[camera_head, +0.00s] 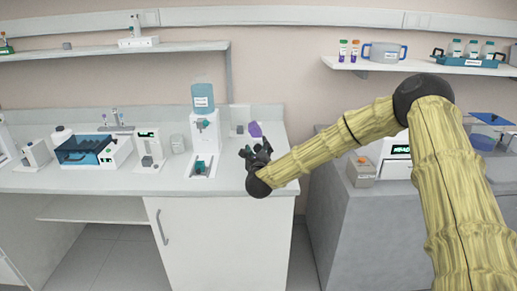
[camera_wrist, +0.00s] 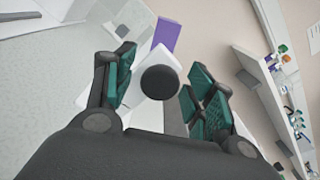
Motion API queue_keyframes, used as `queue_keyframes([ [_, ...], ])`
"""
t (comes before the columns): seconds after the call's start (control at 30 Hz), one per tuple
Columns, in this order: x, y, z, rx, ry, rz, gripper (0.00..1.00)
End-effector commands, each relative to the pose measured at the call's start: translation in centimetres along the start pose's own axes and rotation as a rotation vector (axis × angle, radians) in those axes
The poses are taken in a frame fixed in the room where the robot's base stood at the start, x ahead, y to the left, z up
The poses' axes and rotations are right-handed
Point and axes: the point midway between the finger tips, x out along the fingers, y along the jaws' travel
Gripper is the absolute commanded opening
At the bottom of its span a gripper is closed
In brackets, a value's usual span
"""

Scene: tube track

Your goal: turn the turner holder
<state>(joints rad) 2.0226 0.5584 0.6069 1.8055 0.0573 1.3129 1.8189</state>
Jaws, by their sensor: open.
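My gripper (camera_head: 256,153) is open above the right end of the white counter, to the right of the white dispenser with a blue bottle. In the wrist view its two green-padded fingers (camera_wrist: 160,84) stand apart, with a round dark knob (camera_wrist: 159,82) showing between them. A purple flat piece (camera_wrist: 166,36) and white panels show behind the knob. In the head view the purple piece (camera_head: 255,129) is just above my gripper. These parts look like the turner holder, though I cannot tell for certain. My gripper hides the lower part in the head view. I cannot tell whether the fingers touch the knob.
The white dispenser (camera_head: 204,135) with the blue bottle (camera_head: 202,97) stands close on the left. A grey cabinet (camera_head: 335,205) is to the right, with a small box (camera_head: 361,170) on it. A wall shelf (camera_head: 375,64) holds bottles and a jug. The counter's front edge is below my gripper.

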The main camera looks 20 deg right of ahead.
Motion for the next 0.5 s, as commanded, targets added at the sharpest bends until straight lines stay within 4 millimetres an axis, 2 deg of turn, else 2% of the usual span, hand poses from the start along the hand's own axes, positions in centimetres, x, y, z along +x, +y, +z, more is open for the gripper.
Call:
queue_keyframes([
  [0.17,-0.01,-0.01,-0.03,0.000,0.000,0.000,0.55],
  [0.43,-0.02,-0.03,-0.03,0.000,0.000,0.000,0.07],
  [0.5,-0.02,-0.03,-0.03,0.000,0.000,-0.001,0.07],
])
